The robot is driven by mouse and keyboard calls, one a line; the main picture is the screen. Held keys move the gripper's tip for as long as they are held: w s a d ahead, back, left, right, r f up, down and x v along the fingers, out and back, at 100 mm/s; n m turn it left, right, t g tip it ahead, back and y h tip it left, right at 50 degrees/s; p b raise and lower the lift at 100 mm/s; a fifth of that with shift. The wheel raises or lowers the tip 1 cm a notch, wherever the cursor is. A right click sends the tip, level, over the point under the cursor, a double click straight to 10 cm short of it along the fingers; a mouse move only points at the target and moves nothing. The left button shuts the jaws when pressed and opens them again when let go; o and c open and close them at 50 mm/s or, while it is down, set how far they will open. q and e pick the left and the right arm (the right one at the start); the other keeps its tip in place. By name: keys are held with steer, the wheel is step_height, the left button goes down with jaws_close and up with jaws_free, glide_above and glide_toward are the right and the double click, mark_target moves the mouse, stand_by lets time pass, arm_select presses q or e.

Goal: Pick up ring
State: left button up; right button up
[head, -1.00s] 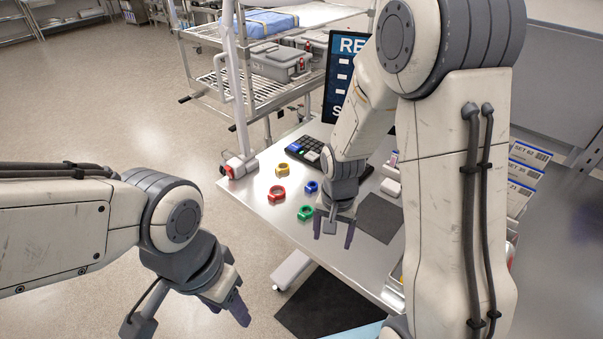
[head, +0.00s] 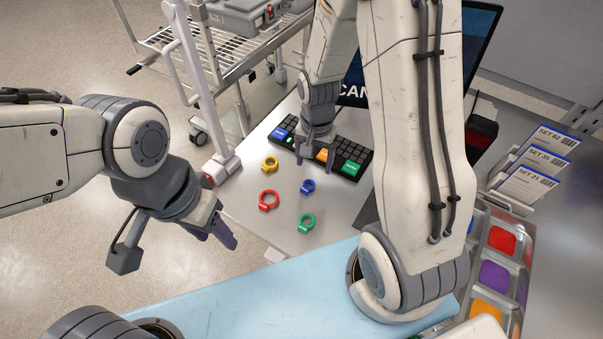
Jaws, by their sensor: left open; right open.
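Several nut-shaped rings lie apart on the grey table (head: 250,222): a yellow ring (head: 270,163), a red ring (head: 268,200), a blue ring (head: 308,186) and a green ring (head: 307,222). My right gripper (head: 315,157) is open and empty, pointing down over the keypad, above the blue ring in the picture. Its height above the table is hard to tell. My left gripper (head: 217,240) is open and empty, off the table's left edge, left of the red and green rings.
A black keypad (head: 350,157) with coloured keys lies behind the rings, before a monitor (head: 478,50). At right are label cards (head: 535,160) and a tray (head: 525,237) with red, purple and orange areas. A wire cart (head: 225,50) stands behind. A light-blue surface (head: 255,290) lies in front.

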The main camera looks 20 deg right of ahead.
glide_above(309, 182)
steer(key=s, duration=0.1)
steer(key=f, duration=0.4)
steer(key=shift+s+f+p, duration=0.2)
steer(key=shift+f+p, duration=0.15)
steer(key=shift+f, duration=0.05)
steer(key=shift+a+f+p, duration=0.15)
steer(key=shift+f+p, duration=0.3)
steer(key=shift+f, duration=0.1)
step_height(309, 182, down, 3)
steer(key=shift+w+f+p, duration=0.1)
steer(key=shift+w+p, duration=0.05)
steer(key=shift+p, duration=0.45)
steer(key=shift+f, duration=0.45)
jaws_close()
